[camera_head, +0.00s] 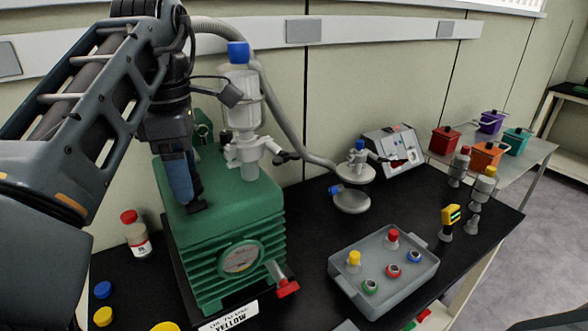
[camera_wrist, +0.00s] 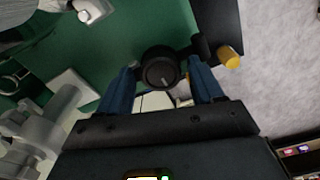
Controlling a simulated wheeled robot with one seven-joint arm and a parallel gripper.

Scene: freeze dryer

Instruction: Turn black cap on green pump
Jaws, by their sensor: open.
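The green pump (camera_head: 225,225) stands on the bench in the left half of the head view, and its green top (camera_wrist: 135,35) fills much of the wrist view. The black cap (camera_wrist: 160,70) is a round knob with a pale line across it, seen in the wrist view. My gripper (camera_wrist: 161,72) is open, with one blue finger on each side of the cap. I cannot tell whether either finger touches it. In the head view my gripper (camera_head: 190,205) points down at the pump's top, and the cap is hidden there.
A white valve assembly with a blue cap (camera_head: 238,52) and grey hose stands close behind the gripper. A red-handled tap (camera_head: 286,287) juts from the pump's front. A red-capped bottle (camera_head: 136,235) stands left, and a grey tray (camera_head: 385,290) stands right.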

